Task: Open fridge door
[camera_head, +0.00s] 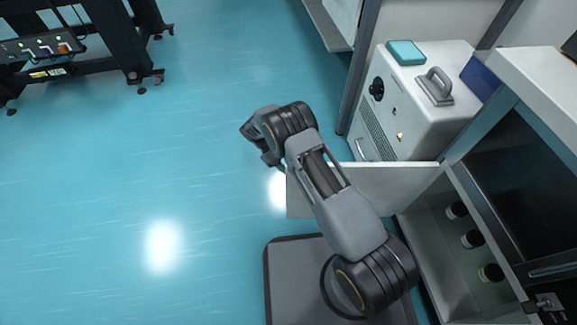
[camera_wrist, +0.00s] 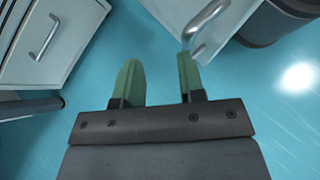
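The fridge door (camera_head: 405,180) is a pale panel that stands swung out to the left from the fridge (camera_head: 435,225), whose inside shows below and behind it. My arm crosses in front of the door. My gripper (camera_head: 252,132) is beyond the door's free end; its fingers are hard to make out in the head view. In the wrist view my gripper (camera_wrist: 162,80) has two green fingers apart with nothing between them. A metal handle (camera_wrist: 207,17) on a pale panel (camera_wrist: 228,22) overlaps the right fingertip; I cannot tell whether they touch.
Several small dark containers (camera_head: 472,238) stand inside the fridge. A white instrument (camera_head: 422,110) with a teal box (camera_head: 406,52) on top stands behind the door. A pale front with a handle (camera_wrist: 44,37) is at left in the wrist view.

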